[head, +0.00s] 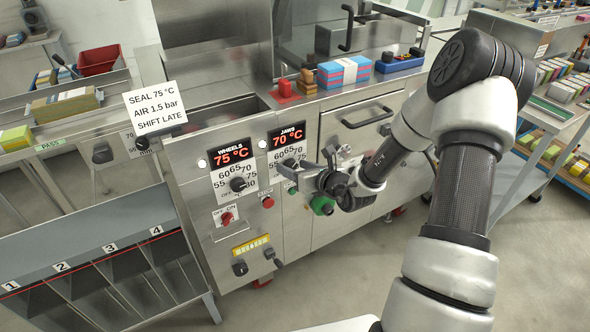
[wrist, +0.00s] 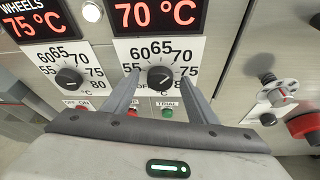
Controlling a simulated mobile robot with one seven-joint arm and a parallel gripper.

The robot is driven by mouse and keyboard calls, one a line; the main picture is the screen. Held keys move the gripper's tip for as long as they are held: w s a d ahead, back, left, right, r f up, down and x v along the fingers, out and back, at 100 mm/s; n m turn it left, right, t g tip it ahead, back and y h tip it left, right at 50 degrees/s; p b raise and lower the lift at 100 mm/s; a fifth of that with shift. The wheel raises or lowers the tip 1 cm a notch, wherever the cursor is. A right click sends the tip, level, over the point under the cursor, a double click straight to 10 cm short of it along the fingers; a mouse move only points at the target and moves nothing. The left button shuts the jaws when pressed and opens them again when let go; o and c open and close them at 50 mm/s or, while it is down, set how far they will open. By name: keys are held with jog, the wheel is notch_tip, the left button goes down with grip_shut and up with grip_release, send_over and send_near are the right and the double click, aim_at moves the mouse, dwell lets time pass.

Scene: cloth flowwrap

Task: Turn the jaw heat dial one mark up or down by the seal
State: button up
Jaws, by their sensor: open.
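The black jaw heat dial (wrist: 160,77) sits below a red display (wrist: 158,14) reading 70 °C, on a white scale marked from 55 to 80. Its pointer mark leans to the upper right, toward 70. In the head view the jaws display (head: 287,136) also reads 70 °C, and the dial (head: 289,163) is partly hidden by my gripper (head: 313,160). My gripper is open and empty, its fingers (wrist: 160,88) on either side of the dial in the wrist view. I cannot tell whether they touch it. A card (head: 155,109) reads SEAL 75 °C, AIR 1.5 bar, SHIFT LATE.
The wheels dial (wrist: 69,78) is close by on the left, under a display (head: 231,153) reading 75 °C. Buttons sit just below, including a green trial button (wrist: 168,114).

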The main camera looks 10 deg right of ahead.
jog(key=shift+w, duration=0.1)
jog(key=c, duration=1.1)
jog(key=shift+p, duration=0.35)
jog(key=shift+m+p, duration=0.4)
jog(key=shift+p, duration=0.2)
jog(key=shift+d+m+y+p, duration=0.15)
jog(key=shift+m+y+p, duration=0.65)
jog(key=shift+p, duration=0.25)
jog(key=shift+d+f+m+y+p, duration=0.15)
jog(key=shift+m+y+p, duration=0.35)
jog(key=shift+m, duration=0.25)
jog(key=shift+a+f+m+y+p, duration=0.15)
jog(key=shift+m+y+p, duration=0.35)
jog(key=shift+m, duration=0.25)
jog(key=shift+d, duration=0.1)
